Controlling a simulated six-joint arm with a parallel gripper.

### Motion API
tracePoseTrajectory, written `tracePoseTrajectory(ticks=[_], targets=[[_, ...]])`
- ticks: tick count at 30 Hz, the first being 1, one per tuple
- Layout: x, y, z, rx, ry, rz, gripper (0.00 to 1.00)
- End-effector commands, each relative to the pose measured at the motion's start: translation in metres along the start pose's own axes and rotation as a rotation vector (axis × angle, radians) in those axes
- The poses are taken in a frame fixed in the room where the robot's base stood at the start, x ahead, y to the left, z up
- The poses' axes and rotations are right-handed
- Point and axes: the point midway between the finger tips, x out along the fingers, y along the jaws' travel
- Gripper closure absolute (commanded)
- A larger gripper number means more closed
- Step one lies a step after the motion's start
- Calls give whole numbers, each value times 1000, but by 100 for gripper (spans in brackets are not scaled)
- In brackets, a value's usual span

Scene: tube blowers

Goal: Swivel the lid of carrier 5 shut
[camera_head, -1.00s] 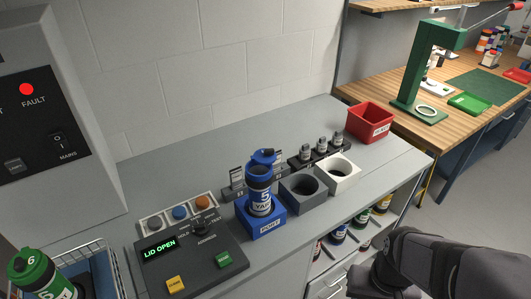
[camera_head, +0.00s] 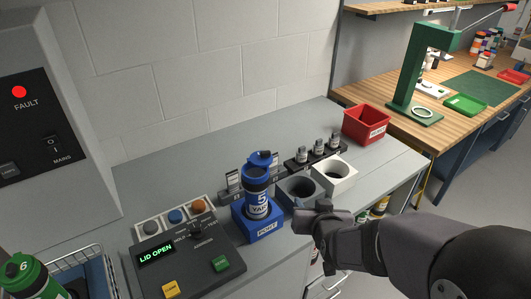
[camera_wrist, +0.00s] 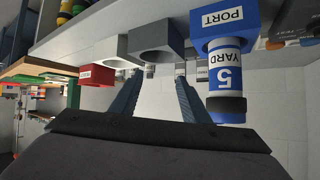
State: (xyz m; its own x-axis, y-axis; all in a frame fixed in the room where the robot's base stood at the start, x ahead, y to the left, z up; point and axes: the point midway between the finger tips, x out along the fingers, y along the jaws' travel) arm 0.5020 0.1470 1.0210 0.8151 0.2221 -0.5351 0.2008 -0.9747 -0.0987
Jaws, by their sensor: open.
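Carrier 5 (camera_head: 257,200) is a blue tube with a white "5 YARD" label. It stands upright in the blue PORT holder (camera_head: 259,231), and its blue lid (camera_head: 261,158) sits swung off the open top. In the wrist view, which is upside down, carrier 5 (camera_wrist: 225,75) and the PORT holder (camera_wrist: 222,20) are right of the fingers; the lid cannot be made out there. My gripper (camera_head: 312,212) is to the right of the carrier, apart from it and lower than its lid. In the wrist view, my gripper (camera_wrist: 158,85) has its fingers apart with nothing between them.
A grey holder (camera_head: 298,190) and a white holder (camera_head: 334,174) stand empty right of the PORT holder. A small rack (camera_head: 317,152) is behind them, and a red bin (camera_head: 367,124) farther right. The control panel (camera_head: 187,262) reads "LID OPEN". A green-capped carrier 6 (camera_head: 25,275) is at lower left.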

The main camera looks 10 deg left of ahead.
Motion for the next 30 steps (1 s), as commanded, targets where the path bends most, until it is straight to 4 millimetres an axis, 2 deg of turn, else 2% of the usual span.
tracePoseTrajectory(ticks=[1,6,10,16,25,30], targets=[[4,-14,-13,-6,76,-20,58],[1,-50,-61,-11,328,-70,58],[-5,-74,-82,-43,465,-111,58],[-5,-104,-89,-134,552,-181,58],[-2,-111,-89,-162,555,-199,58],[7,-113,-96,-162,553,-199,58]])
